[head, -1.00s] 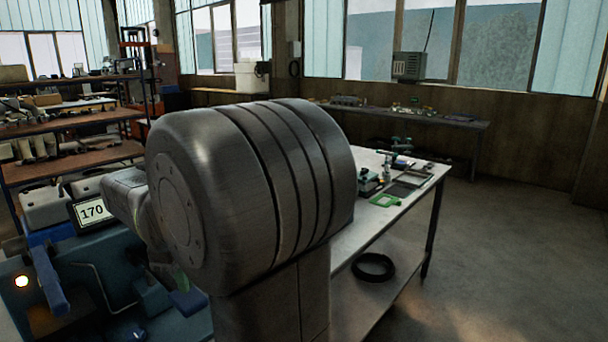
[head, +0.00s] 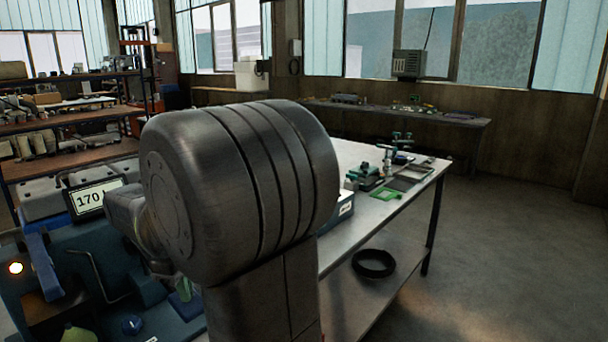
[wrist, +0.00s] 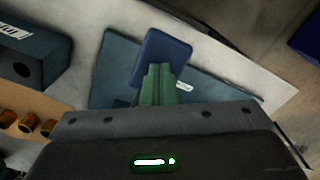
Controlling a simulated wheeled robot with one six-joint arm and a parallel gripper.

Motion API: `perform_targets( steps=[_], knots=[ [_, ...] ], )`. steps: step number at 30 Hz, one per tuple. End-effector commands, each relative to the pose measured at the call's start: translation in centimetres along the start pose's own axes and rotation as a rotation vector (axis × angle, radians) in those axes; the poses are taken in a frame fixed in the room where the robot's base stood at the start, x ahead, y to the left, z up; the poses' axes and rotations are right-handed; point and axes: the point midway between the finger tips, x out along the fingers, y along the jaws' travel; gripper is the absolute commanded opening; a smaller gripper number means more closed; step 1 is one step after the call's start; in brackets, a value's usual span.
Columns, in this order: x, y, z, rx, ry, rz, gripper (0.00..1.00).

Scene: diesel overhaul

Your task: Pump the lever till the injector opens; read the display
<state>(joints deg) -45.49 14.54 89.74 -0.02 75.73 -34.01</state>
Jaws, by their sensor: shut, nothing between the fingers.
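The display (head: 96,196) shows "170" and part of a further letter; my arm hides its right edge. It stands on the blue-grey tester (head: 105,265) at the lower left. A blue pad (wrist: 165,50), which looks like the lever's end, lies just beyond my fingertips in the wrist view. My gripper (wrist: 159,70) has its green fingers together, with nothing between them. They overlap the pad in the picture; I cannot tell whether they touch it. In the head view my arm covers much of the tester, and the gripper (head: 181,287) shows only in small part. I cannot make out the injector.
A lamp (head: 15,268) glows at the tester's left. A metal bench (head: 345,240) with small tools and a green frame (head: 386,195) runs to the right. A black ring (head: 374,263) lies on its lower shelf. Shelves (head: 70,125) stand behind. The floor at right is clear.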

Motion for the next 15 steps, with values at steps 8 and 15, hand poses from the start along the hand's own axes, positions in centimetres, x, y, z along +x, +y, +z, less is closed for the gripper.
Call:
perform_targets(
  steps=[8,15],
  knots=[
    [2.3,0.0,-0.1,0.000,0.000,-0.001,0.00],
    [1.0,0.0,0.0,0.000,-0.001,-0.002,0.00]
  ],
)
